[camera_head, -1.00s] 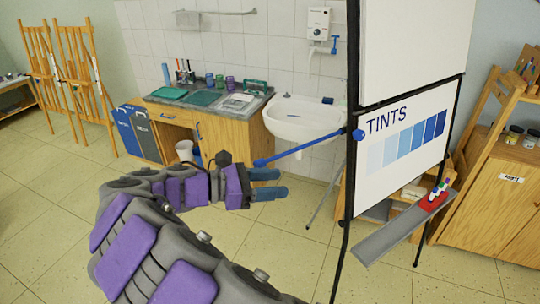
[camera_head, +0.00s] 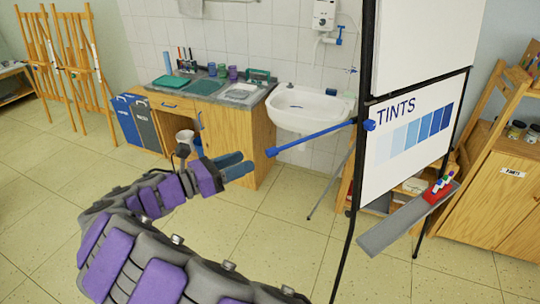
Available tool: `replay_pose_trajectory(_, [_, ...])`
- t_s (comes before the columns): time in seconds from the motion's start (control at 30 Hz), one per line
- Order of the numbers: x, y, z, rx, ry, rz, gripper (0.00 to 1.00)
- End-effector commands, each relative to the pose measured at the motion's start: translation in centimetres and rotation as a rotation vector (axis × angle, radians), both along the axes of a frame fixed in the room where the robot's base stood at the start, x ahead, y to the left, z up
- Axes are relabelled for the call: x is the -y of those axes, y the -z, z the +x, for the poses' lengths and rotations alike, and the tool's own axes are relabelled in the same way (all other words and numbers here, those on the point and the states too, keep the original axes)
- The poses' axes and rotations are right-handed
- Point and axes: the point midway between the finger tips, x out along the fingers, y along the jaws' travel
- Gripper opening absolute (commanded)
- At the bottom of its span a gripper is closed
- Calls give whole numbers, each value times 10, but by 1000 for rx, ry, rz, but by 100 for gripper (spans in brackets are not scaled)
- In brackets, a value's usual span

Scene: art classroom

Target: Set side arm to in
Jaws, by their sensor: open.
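The side arm (camera_head: 318,134) is a thin blue bar that sticks out to the left from the left edge of the flip chart board (camera_head: 415,130). It has a blue knob at the board and a small blue tip at its free end. My gripper (camera_head: 247,166), with two blue fingers, is open and empty. In the picture its fingertips are just left of and below the arm's free tip, with a small gap between them. Depth between them is hard to tell.
A grey tray (camera_head: 385,235) with a red marker holder (camera_head: 440,190) juts from the board's lower edge. A white washbasin (camera_head: 305,108) and a wooden sink cabinet (camera_head: 240,140) stand behind. Wooden shelves (camera_head: 495,190) are at right. The tiled floor in front is clear.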

Motion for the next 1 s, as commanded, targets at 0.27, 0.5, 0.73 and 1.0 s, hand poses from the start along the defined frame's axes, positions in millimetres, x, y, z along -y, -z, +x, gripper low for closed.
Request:
replay_pose_trajectory(0.27, [64, -3, 29, 2, 6, 16, 51])
replay_pose_trajectory(0.5, [77, -3, 44, 1, 3, 10, 51])
replay_pose_trajectory(0.73, [69, -1, 47, 1, 1, 0, 51])
replay_pose_trajectory(1.0, [83, -4, 47, 1, 1, 11, 41])
